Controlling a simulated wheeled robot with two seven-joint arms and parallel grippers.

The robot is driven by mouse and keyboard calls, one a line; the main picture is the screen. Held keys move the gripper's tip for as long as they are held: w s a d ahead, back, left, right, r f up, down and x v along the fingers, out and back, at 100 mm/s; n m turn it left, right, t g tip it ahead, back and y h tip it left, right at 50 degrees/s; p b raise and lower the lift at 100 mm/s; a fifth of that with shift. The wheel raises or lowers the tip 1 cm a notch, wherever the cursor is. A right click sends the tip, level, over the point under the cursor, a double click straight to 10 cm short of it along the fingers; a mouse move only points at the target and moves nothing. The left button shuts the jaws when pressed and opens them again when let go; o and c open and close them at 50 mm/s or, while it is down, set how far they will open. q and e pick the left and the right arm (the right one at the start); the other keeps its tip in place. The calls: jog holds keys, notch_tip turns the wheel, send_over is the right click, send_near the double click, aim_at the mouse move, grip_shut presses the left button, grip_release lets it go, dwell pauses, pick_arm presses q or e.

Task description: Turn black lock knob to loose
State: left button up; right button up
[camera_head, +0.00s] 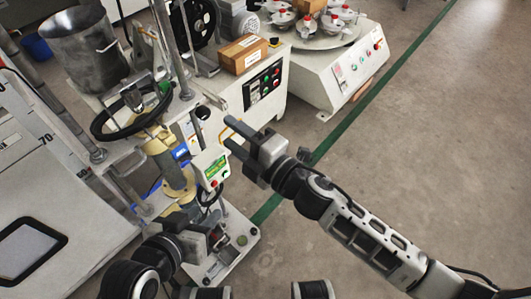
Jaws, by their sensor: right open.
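A small black knob (203,112) sits on the machine beside the vertical metal post, just left of my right gripper. I take it as the lock knob, but its lock position cannot be read. My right gripper (229,132) is open and empty in the picture, with its two fingers pointing left toward the machine. A gap shows between its fingertips and the knob. My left gripper (214,238) is low, near the machine's base plate. Its fingers are small and partly hidden, so I cannot tell how they stand.
A black handwheel (132,110) and a metal bucket (88,48) stand at the left. A control box with a green screen (212,168) hangs below the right gripper. A cardboard box (243,54) rests on the white machine behind. Open floor lies to the right.

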pick_arm(q)
jog(key=shift+a+r, duration=0.1)
jog(key=shift+r, duration=0.05)
pick_arm(e)
jog(key=v, duration=0.9)
